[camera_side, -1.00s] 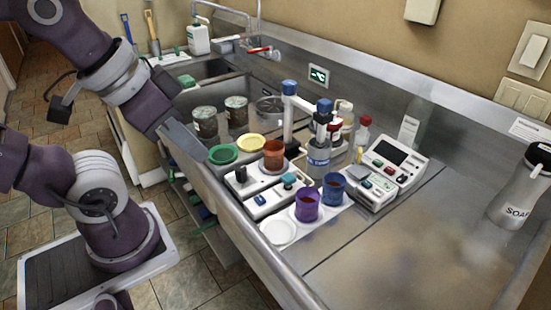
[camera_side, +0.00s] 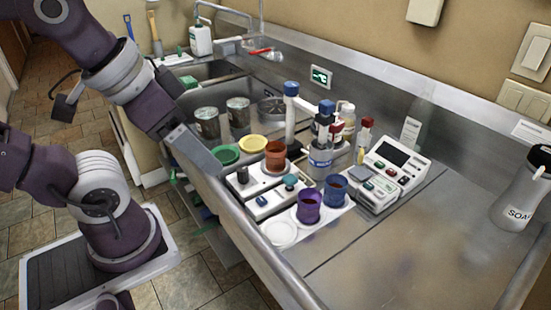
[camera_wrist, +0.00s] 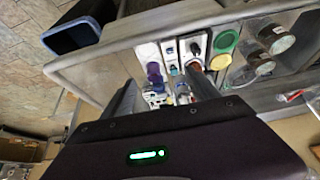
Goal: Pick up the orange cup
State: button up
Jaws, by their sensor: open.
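The orange cup (camera_side: 275,155) stands upright on a white device near the front edge of the steel counter, beside a yellow lid and a green lid. In the wrist view it shows as a small reddish-brown shape (camera_wrist: 196,66), partly covered by a finger. My gripper (camera_side: 206,163) is left of the cup in the side view, apart from it, near the counter's front edge. In the wrist view my open gripper (camera_wrist: 163,88) has its fingers spread, with nothing held between them.
A purple cup (camera_side: 308,206) and a blue cup (camera_side: 335,187) stand to the right of the orange cup. Tall bottles, including a blue-capped one (camera_side: 320,155), stand behind it. A grey instrument (camera_side: 395,170) is farther right. The counter's right part is mostly clear.

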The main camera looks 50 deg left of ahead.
jog(key=w+a+m+g, duration=0.1)
jog(key=w+a+m, duration=0.1)
jog(key=w+m, duration=0.35)
jog(key=m+g, duration=0.5)
jog(key=m, duration=1.2)
send_over(276, 157)
jog(key=w+a, duration=0.2)
jog(key=a, duration=0.1)
notch_tip(276, 157, down, 12)
jog(key=r, duration=0.1)
jog(key=f, duration=0.7)
jog(key=shift+s+d+f, duration=0.2)
jog(key=shift+s+f, duration=0.05)
jog(key=shift+f, duration=0.05)
jog(key=c, duration=1.5)
jog(key=shift+r, duration=0.15)
